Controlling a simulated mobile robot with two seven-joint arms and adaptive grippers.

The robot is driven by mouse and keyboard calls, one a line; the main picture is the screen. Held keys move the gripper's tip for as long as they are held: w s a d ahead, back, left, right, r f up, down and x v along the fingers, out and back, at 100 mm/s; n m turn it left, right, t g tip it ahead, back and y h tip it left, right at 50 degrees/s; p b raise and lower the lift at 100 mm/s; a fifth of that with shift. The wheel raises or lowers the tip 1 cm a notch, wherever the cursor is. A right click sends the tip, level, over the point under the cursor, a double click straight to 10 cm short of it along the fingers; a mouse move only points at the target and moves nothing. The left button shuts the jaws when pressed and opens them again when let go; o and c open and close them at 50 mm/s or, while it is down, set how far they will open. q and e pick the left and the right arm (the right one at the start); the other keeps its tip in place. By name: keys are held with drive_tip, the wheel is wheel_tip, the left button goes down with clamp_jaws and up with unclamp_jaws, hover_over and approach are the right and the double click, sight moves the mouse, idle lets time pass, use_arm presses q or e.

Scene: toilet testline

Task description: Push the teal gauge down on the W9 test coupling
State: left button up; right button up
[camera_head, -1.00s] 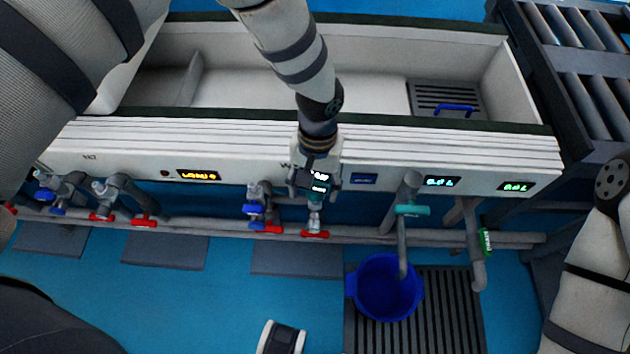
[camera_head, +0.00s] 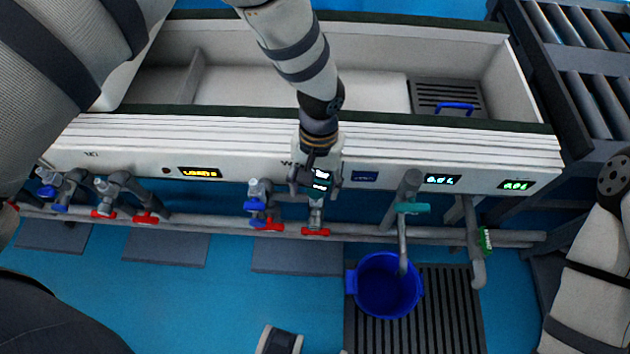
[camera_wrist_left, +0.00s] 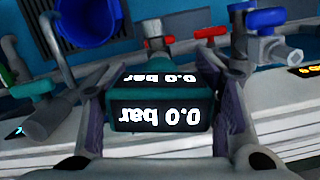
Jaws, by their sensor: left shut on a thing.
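The teal gauge (camera_head: 321,181) is in my left gripper (camera_head: 317,190), in front of the white bench panel. In the left wrist view the gauge (camera_wrist_left: 160,98) is a teal-edged block with dark faces reading "0.0 bar", upside down. The left gripper's fingers (camera_wrist_left: 165,115) are shut on its two sides. The test coupling (camera_head: 316,214) is the grey vertical fitting just below the gauge, with a red valve handle. The gripper and gauge hide where they meet, so I cannot tell how far the gauge is seated.
A blue-handled valve (camera_head: 257,207) stands close to the left of the coupling. A grey pipe with a teal handle (camera_head: 411,208) stands to the right, above a blue bucket (camera_head: 387,286) on a floor grate. The white trough (camera_head: 350,92) lies behind the panel.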

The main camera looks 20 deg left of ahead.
use_arm(q)
drive_tip(key=shift+f+b, duration=0.7)
drive_tip(key=shift+f, duration=1)
use_arm(e)
drive_tip(key=shift+s+f, duration=0.55)
drive_tip(key=shift+f, duration=0.15)
use_arm(q)
drive_tip(key=o, duration=1.3)
drive_tip(key=r, duration=0.4)
drive_tip(key=w+r, duration=0.1)
drive_tip(key=r, duration=0.7)
drive_tip(key=shift+w, duration=0.35)
drive_tip(key=shift+a, duration=0.1)
